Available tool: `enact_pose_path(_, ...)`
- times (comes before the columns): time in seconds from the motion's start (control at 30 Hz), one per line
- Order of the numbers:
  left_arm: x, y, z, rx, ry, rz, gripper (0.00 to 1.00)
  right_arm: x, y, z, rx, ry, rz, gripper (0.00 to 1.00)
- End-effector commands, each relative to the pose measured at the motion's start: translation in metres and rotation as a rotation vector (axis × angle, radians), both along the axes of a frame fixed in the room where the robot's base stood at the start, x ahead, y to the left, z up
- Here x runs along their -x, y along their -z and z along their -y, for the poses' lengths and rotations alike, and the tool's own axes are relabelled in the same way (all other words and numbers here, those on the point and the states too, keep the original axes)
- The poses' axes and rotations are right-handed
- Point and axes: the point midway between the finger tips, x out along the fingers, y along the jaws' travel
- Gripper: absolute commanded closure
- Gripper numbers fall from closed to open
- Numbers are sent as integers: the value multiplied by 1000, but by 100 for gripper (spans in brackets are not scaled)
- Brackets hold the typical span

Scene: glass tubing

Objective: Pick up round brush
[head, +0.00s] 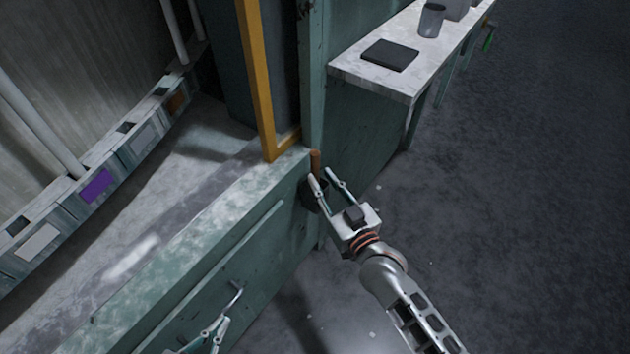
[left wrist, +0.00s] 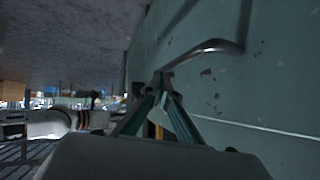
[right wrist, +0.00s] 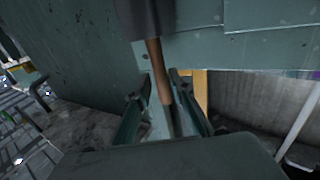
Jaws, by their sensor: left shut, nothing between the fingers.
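A brown wooden handle (head: 315,161), apparently that of the round brush, stands at the corner of the green bench, rising from a dark cylindrical part (head: 310,194). I cannot tell whether that part is a holder or the brush head. In the right wrist view the handle (right wrist: 157,69) runs from the dark part (right wrist: 145,18) down between the fingers. My right gripper (head: 322,178) is open at the handle, with its fingers apart on either side. My left gripper (head: 219,327) is shut and empty near a metal drawer handle (head: 235,296); its fingertips meet in the left wrist view (left wrist: 163,82).
The drawer handle also shows in the left wrist view (left wrist: 208,46). A yellow frame (head: 258,85) stands on the bench beside the brush handle. A pale-topped side table (head: 350,66) behind holds a black flat object (head: 390,55) and a grey cup (head: 431,20). The floor at right is clear.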

Motion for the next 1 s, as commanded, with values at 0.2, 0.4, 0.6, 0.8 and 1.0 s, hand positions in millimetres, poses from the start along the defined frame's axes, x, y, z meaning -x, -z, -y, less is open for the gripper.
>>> enact_pose_path(0.2, 2, 6, 3, 9, 3, -9, 100, -27, 5, -15, -1, 1, -7, 78)
enact_pose_path(0.4, -7, -5, 11, 29, 7, 20, 100, -39, 2, -21, 1, 0, -4, 78)
enact_pose_path(0.6, -12, -9, 13, 35, 10, 32, 100, -40, 0, -21, 1, 0, -2, 78)
enact_pose_path(0.8, -11, -8, 12, 33, 7, 29, 100, -40, 0, -21, 0, 0, -1, 100)
enact_pose_path(1.0, -7, -5, 10, 28, 4, 20, 100, -40, -1, -21, 0, 0, -1, 100)
